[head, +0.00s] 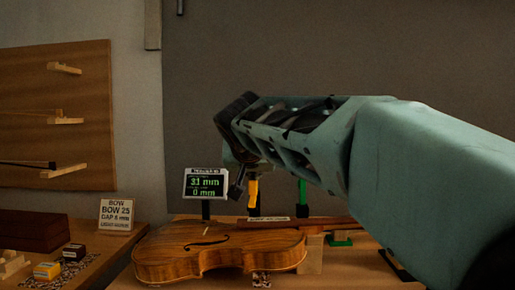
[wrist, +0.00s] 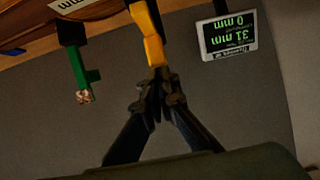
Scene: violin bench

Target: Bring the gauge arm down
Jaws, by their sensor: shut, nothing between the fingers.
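A yellow upright piece (head: 253,192), which looks like the gauge arm, stands behind the violin on a dark post. In the wrist view, which is upside down, the yellow piece (wrist: 151,38) runs to my fingertips. My gripper (wrist: 157,92) is shut and empty at its end; I cannot tell whether they touch. In the head view my gripper (head: 238,187) hangs beside the yellow piece, partly hidden by my arm. A small display (head: 206,185) reads 31 mm above 0 mm; it also shows in the wrist view (wrist: 228,36).
A violin (head: 215,255) lies on the bench below. A green post (head: 302,206) stands right of the yellow piece; a green part (wrist: 83,75) shows in the wrist view. A bow sign (head: 116,214), small boxes (head: 47,271) and a wall rack (head: 60,120) are at left.

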